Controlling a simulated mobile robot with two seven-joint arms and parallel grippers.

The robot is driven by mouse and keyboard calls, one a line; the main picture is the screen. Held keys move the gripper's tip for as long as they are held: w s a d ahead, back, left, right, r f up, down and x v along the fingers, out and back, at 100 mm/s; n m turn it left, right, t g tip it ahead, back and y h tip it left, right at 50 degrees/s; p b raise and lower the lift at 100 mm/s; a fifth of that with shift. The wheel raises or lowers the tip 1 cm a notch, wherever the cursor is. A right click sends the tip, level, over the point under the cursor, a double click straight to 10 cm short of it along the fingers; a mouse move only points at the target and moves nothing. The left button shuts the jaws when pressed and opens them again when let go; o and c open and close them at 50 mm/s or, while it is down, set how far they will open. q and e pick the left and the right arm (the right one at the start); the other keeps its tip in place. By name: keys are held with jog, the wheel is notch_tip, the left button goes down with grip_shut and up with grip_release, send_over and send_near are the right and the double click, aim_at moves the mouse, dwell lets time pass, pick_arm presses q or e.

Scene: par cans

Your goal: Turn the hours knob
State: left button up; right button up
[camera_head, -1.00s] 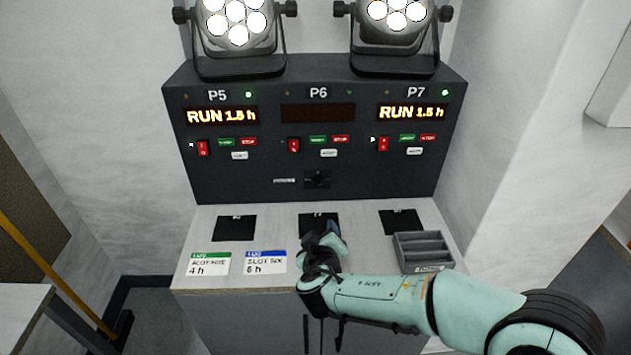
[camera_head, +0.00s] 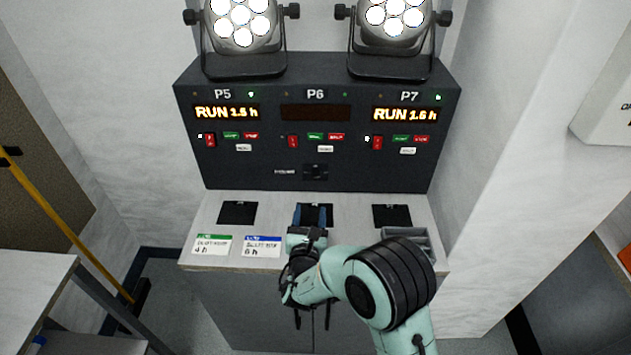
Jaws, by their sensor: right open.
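The hours knob (camera_head: 315,171) is a small dark knob low in the middle of the dark control panel (camera_head: 230,175), below the P6 section. A small pale label sits to its left. My right gripper (camera_head: 312,214) is open, in front of and below the knob, over the middle black pad (camera_head: 327,210) on the counter. It is apart from the knob, with its fingers pointing toward the panel. Its fingers partly cover the pad. My left gripper is not in view.
Two lit par cans (camera_head: 240,22) stand on top of the panel. P5 and P7 displays read RUN; the P6 display (camera_head: 316,112) is dark. Two cards (camera_head: 212,246) lie on the counter's left. A grey tray (camera_head: 420,240) is partly hidden behind my right arm.

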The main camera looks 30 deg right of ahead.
aim_at(315, 178)
jog(key=x, duration=1.2)
jog(key=shift+w+d+f, duration=0.1)
